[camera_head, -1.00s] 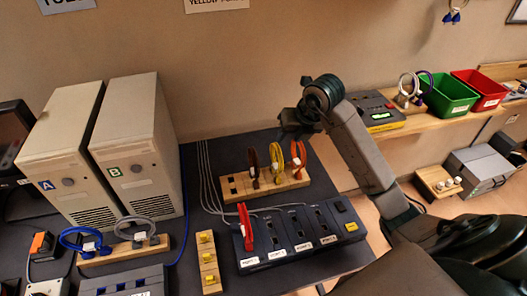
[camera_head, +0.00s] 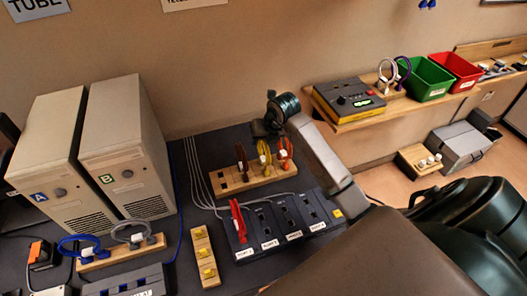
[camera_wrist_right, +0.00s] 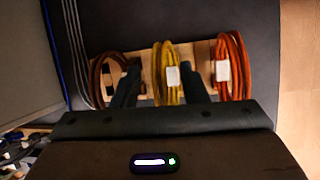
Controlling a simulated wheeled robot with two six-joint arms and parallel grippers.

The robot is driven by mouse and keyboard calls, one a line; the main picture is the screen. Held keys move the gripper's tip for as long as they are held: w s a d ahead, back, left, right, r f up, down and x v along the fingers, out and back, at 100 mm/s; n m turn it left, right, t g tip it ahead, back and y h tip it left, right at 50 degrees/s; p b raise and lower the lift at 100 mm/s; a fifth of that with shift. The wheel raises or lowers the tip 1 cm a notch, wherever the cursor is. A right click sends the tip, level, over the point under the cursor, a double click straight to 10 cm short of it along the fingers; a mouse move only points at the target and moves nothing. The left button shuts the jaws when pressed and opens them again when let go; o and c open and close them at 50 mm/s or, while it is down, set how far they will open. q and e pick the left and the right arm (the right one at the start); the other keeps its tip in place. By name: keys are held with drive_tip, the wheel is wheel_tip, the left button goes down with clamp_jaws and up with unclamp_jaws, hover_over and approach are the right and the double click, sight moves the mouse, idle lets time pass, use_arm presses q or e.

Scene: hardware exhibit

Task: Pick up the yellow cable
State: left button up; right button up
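The yellow cable (camera_head: 264,152) is a coiled loop with a white tie, upright in the wooden rack (camera_head: 229,182) between a brown cable (camera_head: 241,158) and an orange cable (camera_head: 285,153). My right gripper (camera_head: 266,130) is above and behind the rack in the head view. In the right wrist view, its two dark fingers (camera_wrist_right: 161,92) are apart, and the yellow cable (camera_wrist_right: 158,72) shows between them. The brown cable (camera_wrist_right: 104,70) is left of the fingers and the orange cable (camera_wrist_right: 236,65) right. I cannot tell whether the fingers touch the yellow cable. My left gripper is out of view.
A dark switch box (camera_head: 292,228) with a red cable (camera_head: 238,222) stands in front of the rack. Two beige computer towers (camera_head: 128,150) stand to the left. A wooden block with yellow connectors (camera_head: 204,257) lies nearby. Green (camera_head: 427,80) and red bins sit on a right shelf.

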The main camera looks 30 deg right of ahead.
drive_tip(key=shift+w+f, duration=0.2)
drive_tip(key=shift+f, duration=0.1)
clamp_jaws()
